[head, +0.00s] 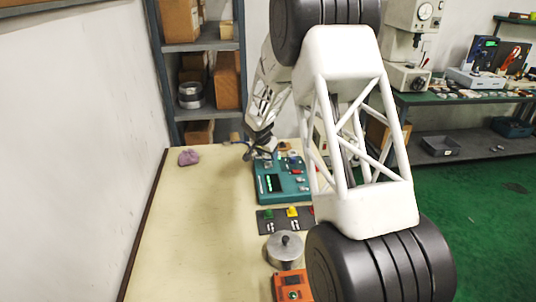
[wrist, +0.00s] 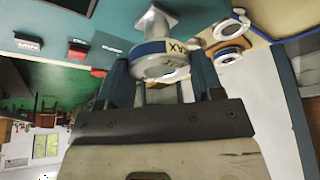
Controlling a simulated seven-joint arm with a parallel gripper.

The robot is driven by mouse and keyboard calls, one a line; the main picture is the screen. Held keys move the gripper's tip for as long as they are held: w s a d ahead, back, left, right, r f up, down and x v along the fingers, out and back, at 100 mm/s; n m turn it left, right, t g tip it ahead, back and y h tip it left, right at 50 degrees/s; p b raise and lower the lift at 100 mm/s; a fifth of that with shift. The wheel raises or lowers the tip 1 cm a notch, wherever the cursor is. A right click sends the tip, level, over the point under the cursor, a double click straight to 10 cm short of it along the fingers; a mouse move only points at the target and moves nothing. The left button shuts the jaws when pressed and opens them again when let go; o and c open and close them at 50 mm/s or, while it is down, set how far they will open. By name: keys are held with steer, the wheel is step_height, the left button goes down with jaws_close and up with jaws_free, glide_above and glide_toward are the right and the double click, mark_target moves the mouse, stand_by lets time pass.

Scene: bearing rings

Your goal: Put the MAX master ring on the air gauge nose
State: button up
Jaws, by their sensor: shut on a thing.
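My gripper (wrist: 162,72) is shut on the MAX master ring (wrist: 160,60), a silver ring with a dark blue band whose lettering ends in "AX". One blue finger is on each side of it. A metal post with a squared end (wrist: 152,22), perhaps the air gauge nose, shows right behind the ring in the wrist view. I cannot tell whether the ring is around it or only in front of it. In the head view the gripper (head: 262,150) is small and dark at the far end of the teal gauge box (head: 283,182); the ring cannot be made out there.
Other rings (wrist: 230,30) lie right of the held ring in the wrist view. A dark mat (head: 278,226) with coloured blocks, a lidded metal pot (head: 284,250) and an orange device (head: 292,287) stand nearer. A purple cloth (head: 188,157) lies far left. The table's left side is clear.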

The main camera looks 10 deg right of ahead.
steer(key=shift+f, duration=1.75)
stand_by(2.2)
steer(key=o, duration=1.2)
steer(key=shift+c, duration=0.2)
steer(key=shift+r, duration=3.75)
